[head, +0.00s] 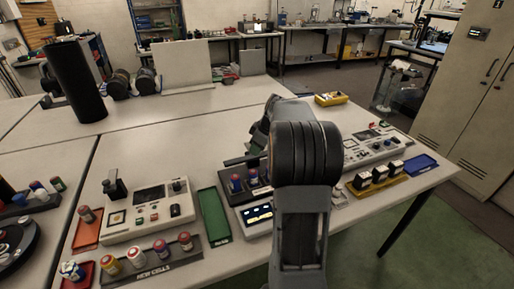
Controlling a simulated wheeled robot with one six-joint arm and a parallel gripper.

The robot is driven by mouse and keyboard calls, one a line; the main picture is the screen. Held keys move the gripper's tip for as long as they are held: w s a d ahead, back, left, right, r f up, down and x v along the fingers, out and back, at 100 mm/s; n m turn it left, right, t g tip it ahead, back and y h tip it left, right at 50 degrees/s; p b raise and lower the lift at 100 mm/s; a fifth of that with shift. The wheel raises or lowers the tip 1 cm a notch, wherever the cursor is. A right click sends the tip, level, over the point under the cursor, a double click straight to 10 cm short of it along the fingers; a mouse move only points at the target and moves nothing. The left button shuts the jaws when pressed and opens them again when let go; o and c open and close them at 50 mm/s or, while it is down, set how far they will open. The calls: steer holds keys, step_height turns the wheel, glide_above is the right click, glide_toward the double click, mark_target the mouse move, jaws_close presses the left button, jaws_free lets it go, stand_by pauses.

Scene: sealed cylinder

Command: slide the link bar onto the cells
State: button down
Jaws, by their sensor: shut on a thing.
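Two cells with red tops and blue bodies (236,184) stand upright in a dark holder (258,191) left of my arm. A thin dark bar, seemingly the link bar (239,160), lies level just above and behind them in the picture. My gripper (261,145) is mostly hidden behind my own arm. Its visible dark part is at the bar's right end, and it is shut on the bar. The bar's right end is hidden, and I cannot tell whether the bar touches the cells.
A rack marked NEW CELLS (155,274) holds several cells at the front left. A green tray (213,214) lies beside the control box (147,211). A tall black cylinder (76,82) stands at the back left. A yellow tray (378,186) and blue tray (421,163) lie right.

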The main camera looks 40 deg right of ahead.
steer(key=s+a+b, duration=0.1)
steer(key=s+b, duration=0.2)
steer(key=s, duration=0.3)
steer(key=shift+a, duration=0.3)
steer(key=c, duration=0.9)
jaws_free()
steer(key=shift+s, duration=0.15)
steer(key=shift+c, duration=0.2)
steer(key=p+v, duration=0.1)
steer(key=v, duration=1.2)
steer(key=shift+r+p, duration=0.35)
steer(key=shift+p, duration=0.05)
steer(key=shift+s+d, duration=0.15)
